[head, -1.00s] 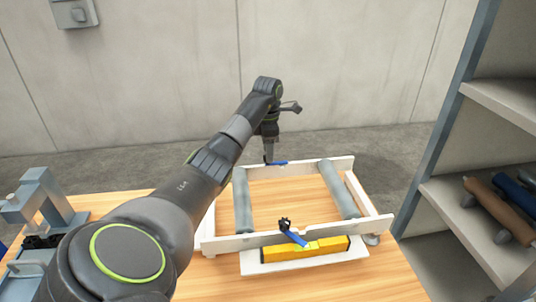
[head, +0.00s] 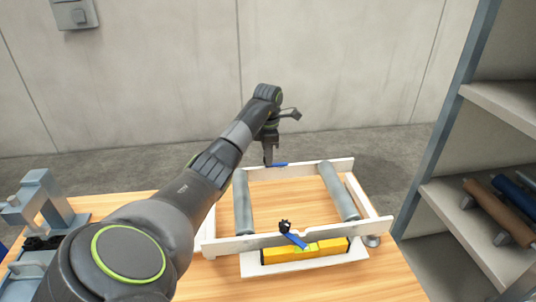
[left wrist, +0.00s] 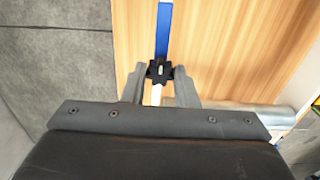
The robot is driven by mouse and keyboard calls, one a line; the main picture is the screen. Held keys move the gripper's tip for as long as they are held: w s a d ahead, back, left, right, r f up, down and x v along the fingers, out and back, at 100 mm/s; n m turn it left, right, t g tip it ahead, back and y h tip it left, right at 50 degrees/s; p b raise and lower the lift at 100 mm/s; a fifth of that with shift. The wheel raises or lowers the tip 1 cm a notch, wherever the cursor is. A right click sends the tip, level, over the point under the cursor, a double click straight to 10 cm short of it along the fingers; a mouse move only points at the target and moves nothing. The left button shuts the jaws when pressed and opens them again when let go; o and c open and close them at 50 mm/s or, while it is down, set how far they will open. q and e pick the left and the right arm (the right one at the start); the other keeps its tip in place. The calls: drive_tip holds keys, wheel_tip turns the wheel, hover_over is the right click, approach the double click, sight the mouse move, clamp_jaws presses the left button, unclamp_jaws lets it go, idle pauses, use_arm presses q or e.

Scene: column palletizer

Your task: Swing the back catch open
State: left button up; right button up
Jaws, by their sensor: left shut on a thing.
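The back catch (head: 279,164) is a small blue bar on the back rail of a white frame (head: 318,171). It lies along the rail, pointing right. In the left wrist view the blue bar (left wrist: 163,28) runs up from a black star-shaped knob (left wrist: 159,72). My left gripper (head: 268,161) reaches down onto the back rail from above. In the left wrist view its fingers (left wrist: 160,78) stand either side of the knob and are shut on it. The fingers hide part of the knob in the head view. My right gripper is not in view.
A front catch (head: 295,240) with a black knob (head: 284,226) sits on the front rail, over a yellow level (head: 325,248). Grey rollers (head: 242,203) (head: 339,192) flank the frame's open middle. A grey shelf (head: 480,215) stands at right, a metal fixture (head: 40,205) at left.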

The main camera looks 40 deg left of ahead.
use_arm(q)
drive_tip(key=shift+n, duration=0.3)
drive_tip(key=n, duration=0.4)
drive_tip(key=shift+r+n, duration=0.1)
drive_tip(key=shift+n, duration=0.2)
drive_tip(key=n, duration=0.5)
drive_tip(key=shift+n, duration=0.3)
drive_tip(key=o, duration=1)
